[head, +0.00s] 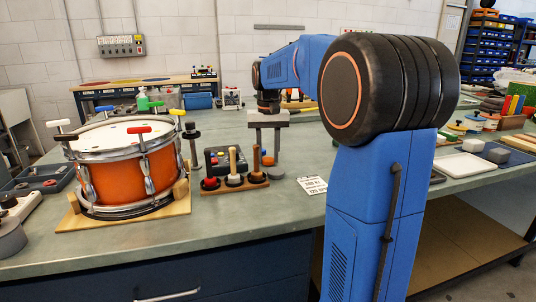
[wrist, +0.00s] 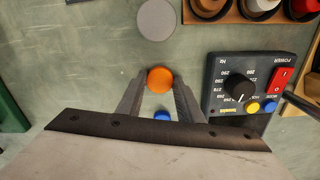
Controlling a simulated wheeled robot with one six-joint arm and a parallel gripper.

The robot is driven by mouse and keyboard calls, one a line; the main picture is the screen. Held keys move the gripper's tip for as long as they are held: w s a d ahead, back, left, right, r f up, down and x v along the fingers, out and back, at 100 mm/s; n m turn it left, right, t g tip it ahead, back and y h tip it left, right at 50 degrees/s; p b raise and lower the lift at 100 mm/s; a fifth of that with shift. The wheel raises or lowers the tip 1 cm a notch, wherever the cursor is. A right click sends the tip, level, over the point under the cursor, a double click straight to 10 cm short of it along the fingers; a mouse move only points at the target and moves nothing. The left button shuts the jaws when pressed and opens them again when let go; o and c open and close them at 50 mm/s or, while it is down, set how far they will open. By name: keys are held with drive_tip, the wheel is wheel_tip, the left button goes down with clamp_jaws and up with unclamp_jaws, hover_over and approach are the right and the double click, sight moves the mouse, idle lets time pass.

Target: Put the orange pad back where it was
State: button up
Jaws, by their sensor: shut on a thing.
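The orange pad (head: 268,161) is a small round disc between my fingertips. In the wrist view the orange pad (wrist: 160,79) sits between the two finger ends, which touch its sides. My gripper (head: 267,150) points down over the bench, shut on the pad; it also shows in the wrist view (wrist: 160,88). A grey disc (wrist: 157,19) lies on the bench on the robot's side of the pad; it shows in the head view too (head: 277,173). A small blue thing (wrist: 162,115) shows between the fingers, partly hidden. I cannot tell the pad's height above the bench.
A dark control box (wrist: 248,82) with a knob and red switch stands close beside my gripper. A wooden rack (head: 234,186) with upright posts is left of the grey disc. An orange drum (head: 125,170) is farther left. A printed card (head: 312,185) lies to the right.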

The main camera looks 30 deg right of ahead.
sight(268, 159)
drive_tip(key=o, duration=1.1)
wheel_tip(268, 159, up, 12)
drive_tip(key=shift+r, duration=0.1)
